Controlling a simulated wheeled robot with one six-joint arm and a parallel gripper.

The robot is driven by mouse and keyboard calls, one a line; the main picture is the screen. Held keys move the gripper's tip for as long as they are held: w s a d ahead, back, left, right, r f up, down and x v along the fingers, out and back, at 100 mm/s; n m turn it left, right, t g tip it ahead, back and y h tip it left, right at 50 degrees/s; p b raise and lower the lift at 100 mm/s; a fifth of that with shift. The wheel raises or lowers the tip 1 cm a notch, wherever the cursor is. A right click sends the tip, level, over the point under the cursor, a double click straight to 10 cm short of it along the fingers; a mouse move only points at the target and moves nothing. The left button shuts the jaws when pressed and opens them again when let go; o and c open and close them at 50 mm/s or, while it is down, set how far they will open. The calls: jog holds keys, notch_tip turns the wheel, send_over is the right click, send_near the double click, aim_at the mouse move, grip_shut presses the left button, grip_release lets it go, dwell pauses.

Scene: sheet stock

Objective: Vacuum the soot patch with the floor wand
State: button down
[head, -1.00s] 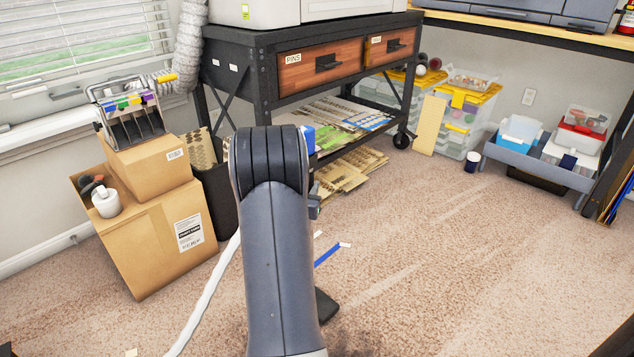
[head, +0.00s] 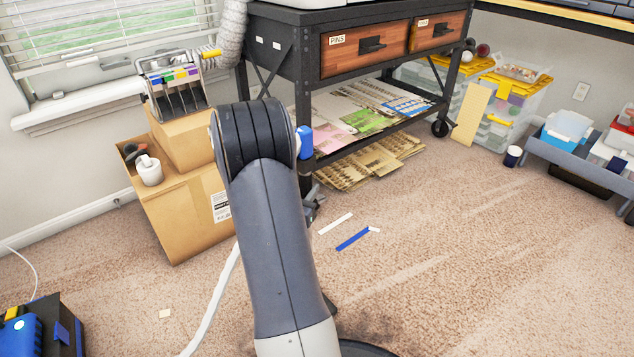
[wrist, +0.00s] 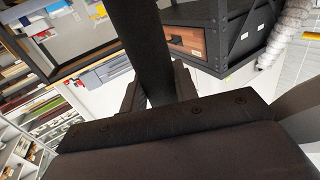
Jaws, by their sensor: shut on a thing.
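My gripper (wrist: 157,88) is shut on a dark tube, the floor wand (wrist: 140,40), in the wrist view. In the head view my arm hides the gripper and most of the wand. A small black piece at the arm's right edge low down may be the wand's floor head; I cannot tell. The soot patch (head: 378,325) shows as a faint dark smear on the beige carpet, just right of my arm at the bottom. I cannot tell whether the wand touches it.
A white hose (head: 214,305) runs left of my arm. A blue-and-black machine (head: 40,330) stands at lower left. Cardboard boxes (head: 180,225) and a black drawer cart (head: 290,70) stand behind. Blue (head: 352,239) and white (head: 335,223) strips lie on the carpet. Carpet at right is open.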

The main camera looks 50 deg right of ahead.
jog(key=w+a+r+p, duration=0.1)
jog(key=w+a+p, duration=0.1)
jog(key=a, duration=1.4)
jog(key=w+a+r+p, duration=0.1)
jog(key=w+a, duration=0.4)
jog(key=a, duration=1.1)
jog(key=w+a+r+p, duration=0.1)
jog(key=w+a+p, duration=0.3)
jog(key=a, duration=1.2)
jog(key=shift+w+r, duration=0.25)
jog(key=shift+r, duration=0.05)
jog(key=shift+d, duration=0.1)
